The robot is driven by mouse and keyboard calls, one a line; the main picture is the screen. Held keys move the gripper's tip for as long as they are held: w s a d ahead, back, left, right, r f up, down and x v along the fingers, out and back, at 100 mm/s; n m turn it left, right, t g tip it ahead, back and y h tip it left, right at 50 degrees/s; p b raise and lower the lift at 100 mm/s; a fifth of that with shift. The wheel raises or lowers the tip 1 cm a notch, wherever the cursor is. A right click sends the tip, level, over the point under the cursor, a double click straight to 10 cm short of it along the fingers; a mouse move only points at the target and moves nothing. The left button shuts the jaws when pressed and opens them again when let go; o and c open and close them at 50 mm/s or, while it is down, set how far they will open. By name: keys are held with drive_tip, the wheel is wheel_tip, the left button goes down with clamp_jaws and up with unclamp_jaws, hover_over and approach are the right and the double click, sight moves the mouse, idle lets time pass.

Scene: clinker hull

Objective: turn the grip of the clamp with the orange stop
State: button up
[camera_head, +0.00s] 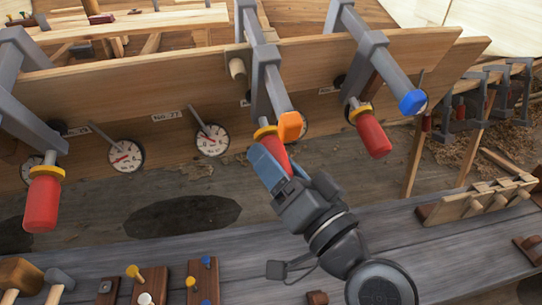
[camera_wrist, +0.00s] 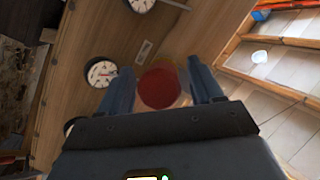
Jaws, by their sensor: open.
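The clamp with the orange stop (camera_head: 289,126) hangs on the plank edge at the middle of the head view. Its red grip (camera_head: 279,158) with a yellow collar points down toward my gripper (camera_head: 266,166). The blue fingers are at the grip and partly cover it. In the wrist view the round red end of the grip (camera_wrist: 159,88) sits between the two blue fingers of my gripper (camera_wrist: 163,90). The fingers are open, with a gap visible at each side of the grip. Whether either finger touches it cannot be told.
A clamp with a blue stop (camera_head: 413,102) and red grip (camera_head: 372,136) is close on the right. Another red-gripped clamp (camera_head: 42,203) is at the left. Dials (camera_head: 212,141) line the plank (camera_head: 180,95). Below lies a grey bench (camera_head: 450,240) with tools and pegs.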

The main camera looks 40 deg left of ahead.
drive_tip(key=v, duration=0.6)
drive_tip(key=shift+a, duration=0.1)
idle(1.3)
drive_tip(key=shift+w+a+r+n+t+h+p, duration=0.15)
drive_tip(key=shift+w+a+n+t+h+p, duration=0.2)
drive_tip(key=shift+a+n+t+h+p, duration=0.85)
drive_tip(key=shift+w+a+r+n+t+y+p, duration=0.15)
drive_tip(key=shift+w+a+n+p, duration=0.4)
drive_tip(key=shift+p, duration=1.5)
drive_tip(key=shift+w+a+r+n+t+h+p, duration=0.15)
drive_tip(key=shift+a+n+t+h+p, duration=0.55)
drive_tip(key=shift+a+p, duration=0.75)
drive_tip(key=shift+d, duration=0.25)
drive_tip(key=shift+c, duration=0.4)
drive_tip(key=shift+f, duration=0.1)
drive_tip(key=c, duration=0.9)
